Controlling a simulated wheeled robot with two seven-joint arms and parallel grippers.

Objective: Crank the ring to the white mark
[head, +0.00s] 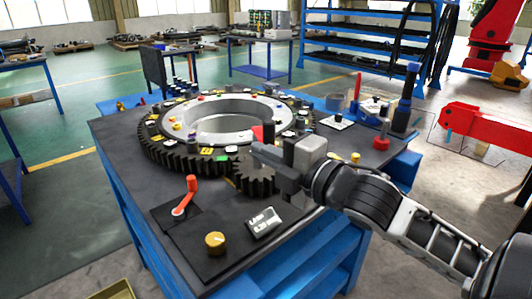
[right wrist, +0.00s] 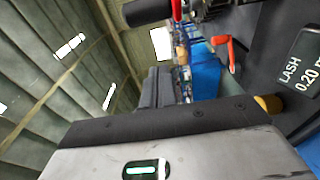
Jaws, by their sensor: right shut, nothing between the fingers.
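The large dark toothed ring (head: 160,150) lies flat on the table, its top dotted with white, yellow, red and green tags. I cannot tell which white tag is the mark. A small dark pinion gear (head: 256,183) sits at the ring's front edge. The red crank (head: 186,196), with an upright grip, stands on a dark plate left of the pinion; it also shows in the right wrist view (right wrist: 224,52). My right gripper (head: 264,154) is shut and empty above the pinion, right of the crank and apart from it. My left gripper is out of view.
A yellow knob (head: 215,243) and a LASH 0.20 display (head: 263,223) sit at the table's front. A red-based post (head: 381,138) and a dark blue-topped column (head: 405,100) stand at the right.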

